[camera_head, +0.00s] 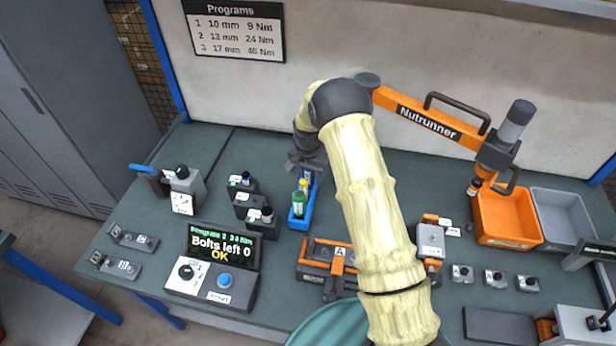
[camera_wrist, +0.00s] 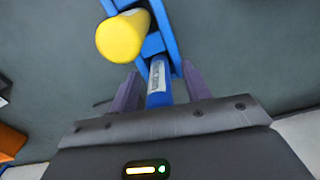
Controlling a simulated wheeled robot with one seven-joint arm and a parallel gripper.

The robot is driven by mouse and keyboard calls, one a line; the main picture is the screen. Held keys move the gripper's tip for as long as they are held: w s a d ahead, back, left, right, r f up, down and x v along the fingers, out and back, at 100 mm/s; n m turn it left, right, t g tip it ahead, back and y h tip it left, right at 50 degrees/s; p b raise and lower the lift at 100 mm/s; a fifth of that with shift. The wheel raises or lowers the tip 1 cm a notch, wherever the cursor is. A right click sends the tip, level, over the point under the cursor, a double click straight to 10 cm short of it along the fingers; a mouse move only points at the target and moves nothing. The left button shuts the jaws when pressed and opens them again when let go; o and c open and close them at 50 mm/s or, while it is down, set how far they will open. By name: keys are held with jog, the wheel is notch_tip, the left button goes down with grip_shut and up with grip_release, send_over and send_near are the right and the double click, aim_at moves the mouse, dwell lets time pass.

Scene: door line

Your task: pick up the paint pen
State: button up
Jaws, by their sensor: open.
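My gripper (camera_wrist: 160,84) is open, with a purple finger on each side of a blue, pen-like cylinder (camera_wrist: 157,82) with a white label, probably the paint pen. Gaps show beside it; I cannot tell whether a finger touches it. It stands at the blue holder (camera_wrist: 172,40), and its lower end is hidden. A larger yellow-topped cylinder (camera_wrist: 121,37) is just beyond it in the wrist view. In the head view, the holder (camera_head: 299,222) stands on the bench with a green bottle (camera_head: 298,198) and a yellow-topped item (camera_head: 303,184). My gripper (camera_head: 307,168) is at its back end.
Dark blocks with knobs (camera_head: 247,203) stand left of the holder. A display box (camera_head: 222,246) is in front left, and an orange fixture (camera_head: 327,252) is in front. The orange nutrunner arm (camera_head: 430,118) reaches across behind. Orange (camera_head: 508,238) and grey bins stand right.

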dwell(0.3)
grip_shut()
jog(key=shift+r, duration=0.1)
notch_tip(320, 180, up, 10)
jog(key=shift+f+b, duration=0.1)
jog(key=shift+b, duration=1)
